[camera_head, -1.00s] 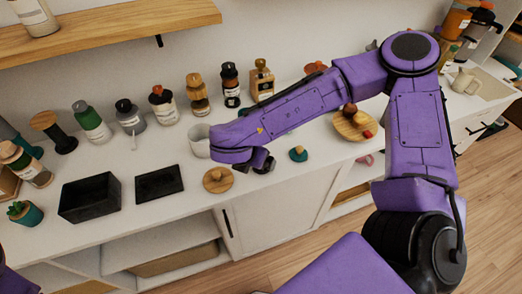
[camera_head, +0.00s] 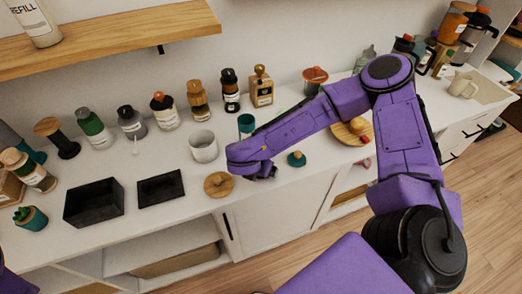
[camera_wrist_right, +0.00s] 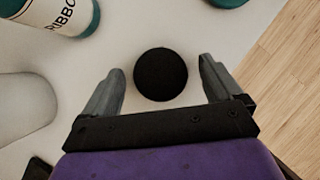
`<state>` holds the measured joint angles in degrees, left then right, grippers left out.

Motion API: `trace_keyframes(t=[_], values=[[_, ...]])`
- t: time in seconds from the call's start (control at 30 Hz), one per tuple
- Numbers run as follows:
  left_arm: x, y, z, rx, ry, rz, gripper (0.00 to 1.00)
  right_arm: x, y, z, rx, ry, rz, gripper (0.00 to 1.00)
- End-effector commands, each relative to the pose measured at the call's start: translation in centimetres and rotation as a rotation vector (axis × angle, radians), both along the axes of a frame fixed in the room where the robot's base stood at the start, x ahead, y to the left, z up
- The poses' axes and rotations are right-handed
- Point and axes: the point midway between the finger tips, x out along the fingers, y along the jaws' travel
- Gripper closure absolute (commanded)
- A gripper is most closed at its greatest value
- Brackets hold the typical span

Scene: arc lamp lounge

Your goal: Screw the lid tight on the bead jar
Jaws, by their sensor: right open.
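My right gripper (camera_wrist_right: 160,85) is open in the right wrist view. A black round top (camera_wrist_right: 160,74) lies between its two fingers, with a gap on both sides; I cannot tell whether this is a loose lid or a lid on a jar. In the head view my right gripper (camera_head: 264,172) is low over the counter's front part and hides this object. No beads can be made out, so I cannot tell which container is the bead jar. A white open jar (camera_head: 203,147) stands left of the gripper. My left gripper is out of view.
A wooden knobbed lid (camera_head: 218,184) and a teal lid (camera_head: 297,159) flank the gripper. A labelled teal container (camera_head: 246,124) stands behind it. A black bin (camera_head: 93,201) and dark tray (camera_head: 160,189) are left. Several bottles line the back; a wooden plate (camera_head: 351,131) is right.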

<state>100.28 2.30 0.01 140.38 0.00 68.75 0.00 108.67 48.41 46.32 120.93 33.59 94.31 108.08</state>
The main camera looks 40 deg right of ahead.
Motion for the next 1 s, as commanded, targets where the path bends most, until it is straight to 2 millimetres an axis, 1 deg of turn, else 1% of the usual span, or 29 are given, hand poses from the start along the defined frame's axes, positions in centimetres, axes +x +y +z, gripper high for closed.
trace_keyframes(t=[0.27, 0.37, 0.4, 0.43, 0.47, 0.8, 0.93, 1.0], values=[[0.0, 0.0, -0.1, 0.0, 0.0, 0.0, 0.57, 0.0, 0.0, 0.0, 0.0, 0.0, 0.001, 0.07], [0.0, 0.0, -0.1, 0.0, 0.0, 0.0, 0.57, 0.0, 0.0, 0.0, 0.0, 0.0, 0.001, 0.37], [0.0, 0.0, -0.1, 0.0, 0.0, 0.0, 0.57, 0.0, 0.0, 0.0, 0.0, 0.0, 0.001, 0.5], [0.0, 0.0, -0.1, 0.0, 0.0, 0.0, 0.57, 0.0, 0.0, 0.0, 0.0, 0.0, 0.001, 0.59], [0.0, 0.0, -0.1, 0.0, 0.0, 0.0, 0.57, 0.0, 0.0, 0.0, 0.0, 0.0, 0.001, 0.67], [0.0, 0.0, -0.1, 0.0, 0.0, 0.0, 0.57, 0.0, 0.0, 0.3, 0.001, -0.001, 0.002, 0.67], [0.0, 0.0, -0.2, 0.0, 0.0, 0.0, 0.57, 0.1, 0.1, 1.5, 0.001, -0.004, 0.001, 0.67], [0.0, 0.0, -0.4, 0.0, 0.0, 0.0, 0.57, 0.1, 0.1, 2.7, 0.002, -0.006, 0.001, 0.67]])
